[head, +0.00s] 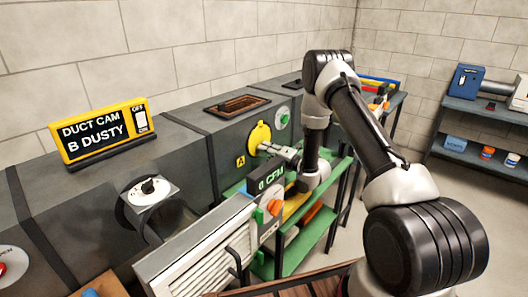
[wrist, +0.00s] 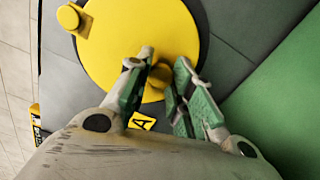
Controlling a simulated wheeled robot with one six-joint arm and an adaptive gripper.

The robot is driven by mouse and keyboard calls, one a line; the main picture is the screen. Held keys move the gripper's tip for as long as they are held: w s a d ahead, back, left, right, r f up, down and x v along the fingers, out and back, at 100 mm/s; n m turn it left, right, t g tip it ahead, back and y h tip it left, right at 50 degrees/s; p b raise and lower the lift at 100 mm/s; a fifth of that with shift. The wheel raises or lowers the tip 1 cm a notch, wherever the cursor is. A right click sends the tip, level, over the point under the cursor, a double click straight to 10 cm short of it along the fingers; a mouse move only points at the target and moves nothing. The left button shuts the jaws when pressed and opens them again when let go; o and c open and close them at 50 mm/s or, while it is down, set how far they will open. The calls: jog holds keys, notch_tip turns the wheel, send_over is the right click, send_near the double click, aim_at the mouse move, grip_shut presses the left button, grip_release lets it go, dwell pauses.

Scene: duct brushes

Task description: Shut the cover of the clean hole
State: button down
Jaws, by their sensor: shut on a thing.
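A round yellow cover (head: 259,135) sits on the dark grey duct side, next to a small yellow A label (head: 240,161). In the wrist view the cover (wrist: 125,45) is a large flat disc, with a yellow pivot (wrist: 72,17) at its upper left and a knob (wrist: 160,76) near its lower edge. My gripper (head: 270,148) is at the cover. Its green-padded fingers (wrist: 158,84) are shut on the knob, one on each side. No open hole shows around the disc. The A label (wrist: 141,121) lies just below the disc in the wrist view.
A yellow sign (head: 104,130) on the duct reads "DUCT CAM B DUSTY". A dark box marked CFM (head: 266,180) stands close below my gripper. A green shelf (head: 310,232) is beside the duct. A dial (head: 150,190) is at the left.

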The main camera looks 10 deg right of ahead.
jog(key=shift+w+d+f, duration=0.1)
jog(key=shift+d+f, duration=0.05)
jog(key=shift+d, duration=0.1)
jog(key=shift+n, duration=0.3)
jog(key=c, duration=1.2)
grip_release()
jog(key=shift+c, duration=0.2)
jog(key=v, duration=1.2)
